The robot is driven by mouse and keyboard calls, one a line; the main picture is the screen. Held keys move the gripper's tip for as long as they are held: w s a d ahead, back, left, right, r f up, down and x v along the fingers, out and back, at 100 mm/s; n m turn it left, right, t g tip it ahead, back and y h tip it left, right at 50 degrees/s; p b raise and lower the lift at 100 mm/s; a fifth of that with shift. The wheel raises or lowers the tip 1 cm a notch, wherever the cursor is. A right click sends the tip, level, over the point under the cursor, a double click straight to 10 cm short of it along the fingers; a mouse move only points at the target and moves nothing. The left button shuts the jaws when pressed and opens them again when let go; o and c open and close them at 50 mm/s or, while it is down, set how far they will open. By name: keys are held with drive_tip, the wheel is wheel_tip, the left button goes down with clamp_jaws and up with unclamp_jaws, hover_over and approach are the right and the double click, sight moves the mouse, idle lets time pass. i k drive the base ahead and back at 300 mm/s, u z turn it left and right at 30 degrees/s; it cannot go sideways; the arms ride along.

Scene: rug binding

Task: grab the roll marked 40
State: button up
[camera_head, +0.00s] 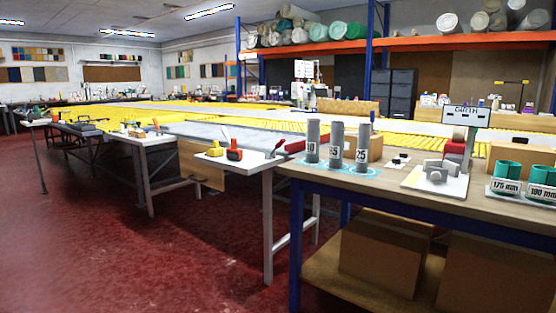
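Three grey rolls stand upright side by side on the near end of the wooden-topped table at the right. Each has a small white label low on its front. The left roll (312,137) has a label that seems to end in 0; its first digit is too small to read surely. The middle roll (336,138) has a label that looks like a two-digit number, not clear. The right roll (363,140) reads 25. A light blue marking on the tabletop surrounds their bases. My gripper is not in view.
On the wooden-topped table (415,192), a white board with grey parts (436,182), a sign on a post (466,116) and green rolls (505,177) stand right of the rolls. A box (375,148) is behind them. Red floor (120,235) is clear at left.

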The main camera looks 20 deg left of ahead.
sight(312, 148)
drive_tip(key=u, duration=0.15)
drive_tip(key=k, duration=0.55)
drive_tip(key=u, duration=1.5)
drive_tip(key=i, duration=1.55)
drive_tip(key=z, duration=0.95)
drive_tip(key=i, duration=0.6)
drive_tip(key=z, duration=0.7)
